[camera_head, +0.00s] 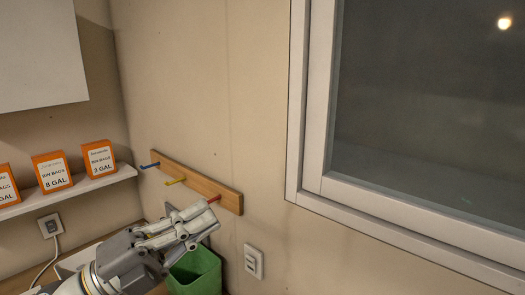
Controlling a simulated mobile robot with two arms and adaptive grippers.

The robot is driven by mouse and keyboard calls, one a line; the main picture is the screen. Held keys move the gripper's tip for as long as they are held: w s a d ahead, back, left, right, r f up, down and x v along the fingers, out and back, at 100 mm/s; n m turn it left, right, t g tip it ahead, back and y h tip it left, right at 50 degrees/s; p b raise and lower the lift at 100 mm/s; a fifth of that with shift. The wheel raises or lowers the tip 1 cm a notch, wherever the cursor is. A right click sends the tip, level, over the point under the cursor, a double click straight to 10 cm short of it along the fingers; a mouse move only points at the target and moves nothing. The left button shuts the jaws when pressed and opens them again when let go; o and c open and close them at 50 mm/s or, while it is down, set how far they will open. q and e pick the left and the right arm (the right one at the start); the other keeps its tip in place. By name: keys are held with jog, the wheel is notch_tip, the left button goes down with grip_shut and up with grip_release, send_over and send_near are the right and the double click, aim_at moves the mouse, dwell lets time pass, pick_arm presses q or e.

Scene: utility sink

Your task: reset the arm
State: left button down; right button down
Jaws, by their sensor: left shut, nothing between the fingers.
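My left gripper (212,217) shows at the lower middle, its arm coming in from the lower left. Its fingers are together with nothing between them. The fingertips appear just below the right end of a wooden peg rail (190,183) on the wall, near its red peg (214,199). I cannot tell whether they touch it. The rail also has a blue peg (150,165) and a yellow peg (175,181), all bare. My right gripper is not in view.
A green bin (200,272) stands below and partly behind my left gripper. Orange bin-bag boxes (52,172) stand on a white shelf (80,188) at left. A wall outlet (253,261) and a framed window (300,120) are to the right. The wall above the rail is clear.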

pick_arm(q)
jog(key=w+a+f+n+t+y, duration=0.3)
jog(key=a+f+n+t+y, duration=0.15)
jog(key=n+y, duration=0.35)
jog(key=w+a+f+n+t+y, duration=0.35)
jog(key=n+t+y, duration=0.2)
jog(key=n, duration=0.55)
jog(key=s+a+f+n+g+y, duration=0.1)
jog(key=a+f+n+g+y, duration=0.2)
jog(key=f, duration=0.5)
jog(key=s+a+f+n+g+y, duration=0.1)
jog(key=s+a+f+n+y, duration=0.2)
jog(key=f, duration=0.4)
jog(key=s+d+f+n+g, duration=0.2)
jog(key=s+f+g, duration=0.5)
jog(key=s+f, duration=0.4)
jog(key=s+d+f+n+g, duration=0.1)
jog(key=s+f+n+g, duration=0.2)
jog(key=s+f+g, duration=0.55)
jog(key=s+f+t+b, duration=0.1)
jog(key=s+f+b, duration=0.15)
jog(key=f, duration=2.75)
jog(key=s+a+f+g, duration=0.1)
jog(key=s+a+f, duration=0.2)
jog(key=s+f, duration=1.4)
jog(key=shift+m+b, duration=0.4)
